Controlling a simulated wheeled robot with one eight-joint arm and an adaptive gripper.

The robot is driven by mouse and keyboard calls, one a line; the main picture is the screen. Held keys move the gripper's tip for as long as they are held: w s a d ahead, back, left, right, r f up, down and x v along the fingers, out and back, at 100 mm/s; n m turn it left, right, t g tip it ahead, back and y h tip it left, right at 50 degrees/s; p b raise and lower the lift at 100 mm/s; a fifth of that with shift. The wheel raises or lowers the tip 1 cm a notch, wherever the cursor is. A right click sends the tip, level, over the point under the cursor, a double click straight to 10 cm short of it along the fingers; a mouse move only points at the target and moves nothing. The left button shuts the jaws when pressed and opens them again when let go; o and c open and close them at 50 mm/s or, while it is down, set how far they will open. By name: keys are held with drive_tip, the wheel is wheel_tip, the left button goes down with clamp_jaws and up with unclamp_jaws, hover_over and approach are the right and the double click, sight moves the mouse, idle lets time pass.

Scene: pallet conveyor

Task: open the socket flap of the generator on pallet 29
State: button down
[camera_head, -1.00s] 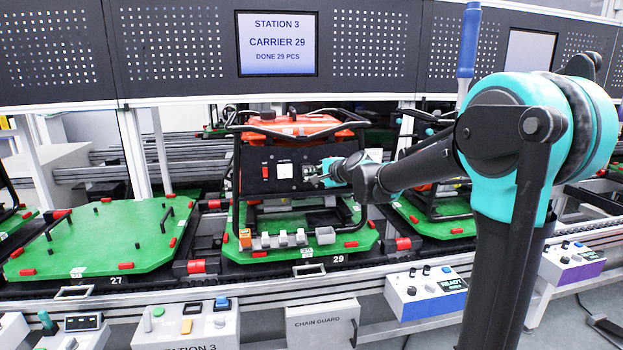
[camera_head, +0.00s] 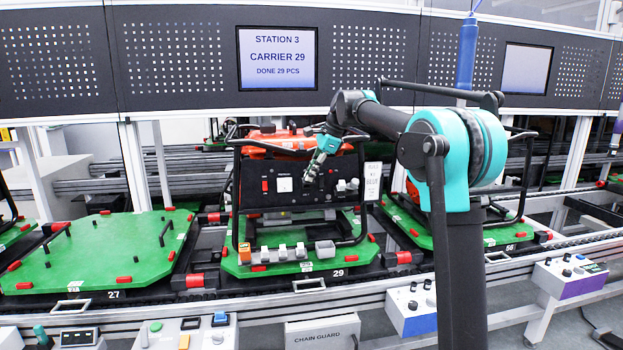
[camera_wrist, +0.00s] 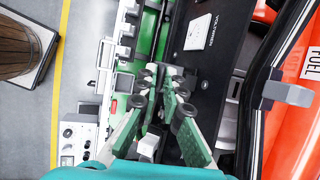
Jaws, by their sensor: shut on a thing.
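The generator (camera_head: 262,190) has a red top, a black front panel and a black tube frame. It stands on green pallet 29 (camera_head: 352,253). My gripper (camera_head: 311,179) reaches down from the upper right to the panel, right of the white voltmeter (camera_head: 284,185). Light socket covers (camera_head: 347,185) sit to its right. In the wrist view, the green-padded fingers (camera_wrist: 163,88) are close together below the voltmeter (camera_wrist: 200,32). My gripper is shut on a small part at the panel, apparently the socket flap. The fingers mostly hide it, and its angle cannot be told.
The frame's tubes (camera_head: 361,200) stand close around the panel. A row of small grey blocks and an orange one (camera_head: 244,252) lies along the pallet's front. Empty pallet 27 (camera_head: 95,250) is to the left. Control boxes (camera_head: 415,308) line the front rail.

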drive_tip(key=shift+w+a+r+m+g+h, duration=0.15)
drive_tip(key=shift+w+r+g+h, duration=0.15)
drive_tip(key=shift+g, duration=0.45)
drive_tip(key=shift+w+a+r+m+g+h, duration=0.1)
drive_tip(key=shift+w+r+m+g+h, duration=0.1)
drive_tip(key=shift+w+g, duration=0.45)
drive_tip(key=shift+w+a+r+m+g+h, duration=0.1)
drive_tip(key=shift+w+r+m+g+h, duration=0.1)
drive_tip(key=shift+g, duration=0.7)
drive_tip(key=c, duration=1.7)
unclamp_jaws()
drive_tip(key=shift+s, duration=0.2)
